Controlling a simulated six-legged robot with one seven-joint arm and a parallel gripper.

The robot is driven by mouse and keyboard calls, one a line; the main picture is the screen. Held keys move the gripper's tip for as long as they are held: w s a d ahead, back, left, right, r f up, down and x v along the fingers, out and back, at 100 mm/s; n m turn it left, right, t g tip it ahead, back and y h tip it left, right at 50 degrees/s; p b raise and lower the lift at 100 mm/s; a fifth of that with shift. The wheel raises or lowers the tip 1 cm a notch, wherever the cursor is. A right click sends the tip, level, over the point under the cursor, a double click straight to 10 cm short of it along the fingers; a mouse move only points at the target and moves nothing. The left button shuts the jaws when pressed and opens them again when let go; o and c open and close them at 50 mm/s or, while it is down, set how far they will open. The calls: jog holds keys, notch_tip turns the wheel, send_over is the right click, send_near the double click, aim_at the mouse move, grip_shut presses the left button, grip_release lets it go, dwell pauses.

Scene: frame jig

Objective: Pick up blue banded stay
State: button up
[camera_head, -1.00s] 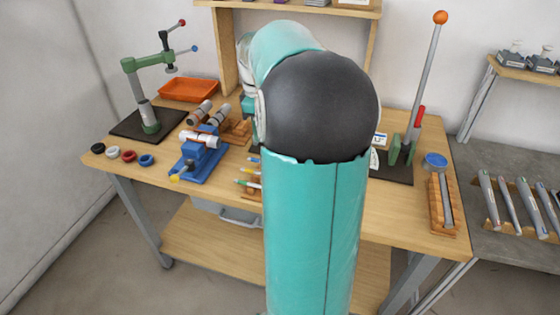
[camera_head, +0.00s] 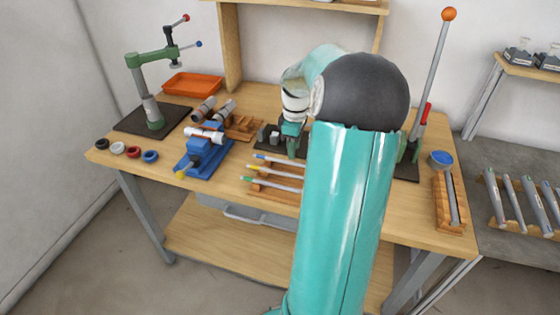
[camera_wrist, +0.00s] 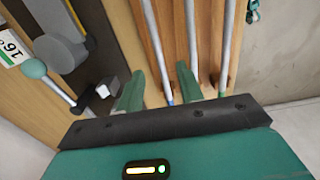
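The blue banded stay (camera_head: 278,159) is a thin grey rod with a blue end, lying farthest back on the wooden rack (camera_head: 268,192). The yellow banded stay (camera_head: 275,171) and green banded stay (camera_head: 270,183) lie in front of it. My gripper (camera_head: 291,147) points down by the rack's back edge. In the wrist view, my gripper (camera_wrist: 159,88) is open, with its green fingers apart. The blue banded stay (camera_wrist: 158,50) shows between the finger lines, its blue end near the gripper. I cannot tell the height gap. The right finger is close to the middle stay.
A dark fixture with a ball-ended lever (camera_wrist: 35,68) is left of the fingers in the wrist view. A blue clamp jig (camera_head: 204,154) stands left of the rack. A green press (camera_head: 150,95) and an orange tray (camera_head: 192,84) are farther left. A tall lever (camera_head: 433,60) rises at right.

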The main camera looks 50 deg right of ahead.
aim_at(295, 163)
jog(key=f, duration=0.4)
jog(key=shift+s+d, duration=0.2)
jog(key=shift+s, duration=0.15)
jog(key=shift+w+f, duration=0.1)
jog(key=shift+f, duration=0.35)
grip_shut()
jog(key=shift+r, duration=0.15)
